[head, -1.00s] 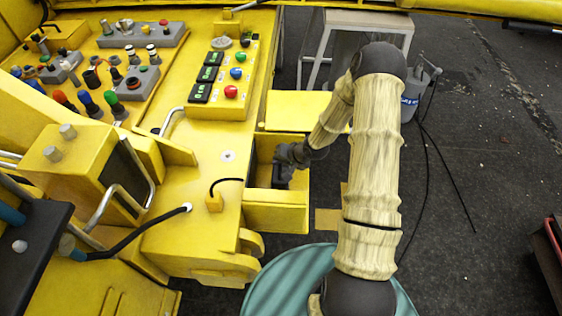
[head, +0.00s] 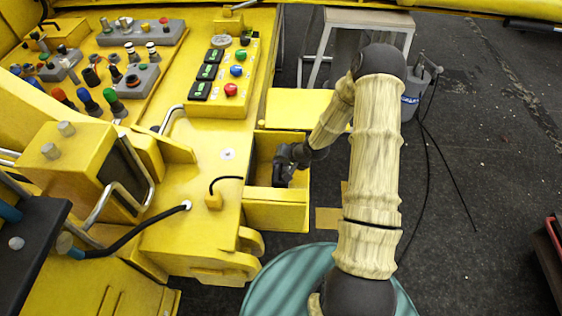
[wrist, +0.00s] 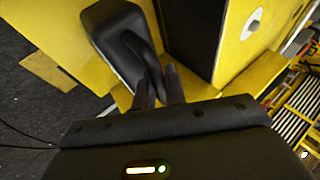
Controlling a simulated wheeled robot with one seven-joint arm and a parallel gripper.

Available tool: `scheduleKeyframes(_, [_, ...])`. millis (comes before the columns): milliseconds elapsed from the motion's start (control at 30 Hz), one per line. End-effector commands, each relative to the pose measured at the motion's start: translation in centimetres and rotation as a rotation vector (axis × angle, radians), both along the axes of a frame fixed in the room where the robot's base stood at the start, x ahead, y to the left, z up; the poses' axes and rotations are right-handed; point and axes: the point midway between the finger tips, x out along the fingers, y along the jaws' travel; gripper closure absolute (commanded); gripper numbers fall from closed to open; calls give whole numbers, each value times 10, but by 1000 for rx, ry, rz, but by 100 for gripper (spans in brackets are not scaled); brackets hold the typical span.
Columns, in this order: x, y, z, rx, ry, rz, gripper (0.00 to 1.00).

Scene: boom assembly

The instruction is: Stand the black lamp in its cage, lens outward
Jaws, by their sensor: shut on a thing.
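The black lamp (wrist: 118,38) shows in the upper left of the wrist view, a rounded dark housing with a bar along its side. My gripper (wrist: 158,84) has its two fingers closed together at that bar. In the head view my gripper (head: 281,178) reaches down into the open yellow box that forms the cage (head: 276,217), low between its walls. The lamp is hard to separate from the dark gripper there. I cannot tell which way its lens faces or whether its base touches the cage floor.
A yellow console with buttons (head: 222,88) stands behind the cage. A flat yellow lid or plate (head: 297,108) lies just beyond it.

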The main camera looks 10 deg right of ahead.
Motion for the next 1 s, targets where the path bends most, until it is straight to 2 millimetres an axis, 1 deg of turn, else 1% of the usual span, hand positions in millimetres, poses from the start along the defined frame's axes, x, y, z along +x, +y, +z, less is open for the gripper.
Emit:
scheduleKeyframes(567, [1, 0, -3, 1, -4, 0, 100])
scheduleKeyframes(600, [1, 0, -3, 1, -4, 0, 84])
scheduleKeyframes(667, [1, 0, -3, 0, -4, 0, 72])
scheduleKeyframes(700, [1, 0, -3, 1, -3, 0, 64])
scheduleKeyframes(733, [1, 0, -3, 1, -3, 0, 62])
scheduleKeyframes(1000, [-1, -1, -5, -1, 2, -2, 62])
